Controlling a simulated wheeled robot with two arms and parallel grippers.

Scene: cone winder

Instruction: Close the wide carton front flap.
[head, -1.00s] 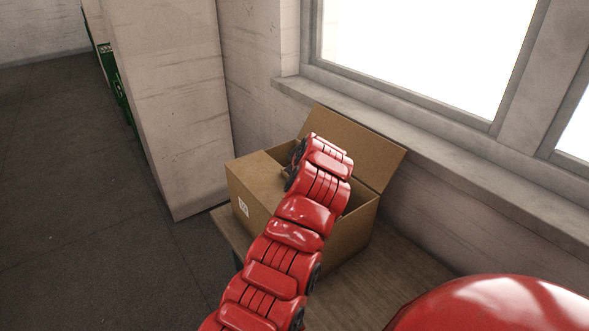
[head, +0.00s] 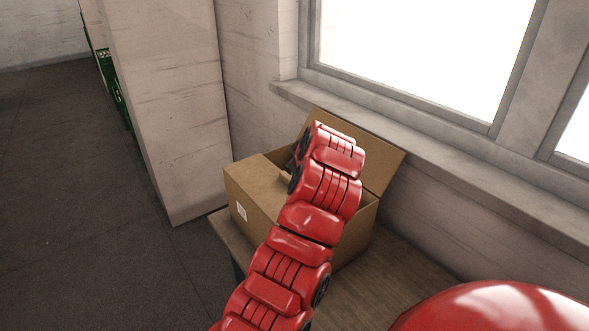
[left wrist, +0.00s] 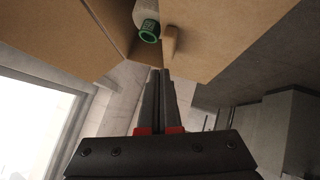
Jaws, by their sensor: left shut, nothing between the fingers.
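The brown carton (head: 250,207) stands on a wooden table, a white label on its left side. A wide flap (head: 372,150) stands up and leans back toward the window; another flap (head: 258,172) lies over the left part of the top. I cannot tell which is called the front flap. My left arm crosses the carton and hides its opening and my gripper in the head view. In the left wrist view my left gripper (left wrist: 161,74) is shut and empty beside the carton's cardboard (left wrist: 235,35). A bottle with a green cap (left wrist: 149,31) shows by a tan tab (left wrist: 170,42). My right gripper is out of view.
The wooden table top (head: 395,275) is bare to the right of the carton. A window sill (head: 430,143) and wall run behind it, and a pale pillar (head: 175,110) stands to the left. Open floor (head: 80,200) lies beyond.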

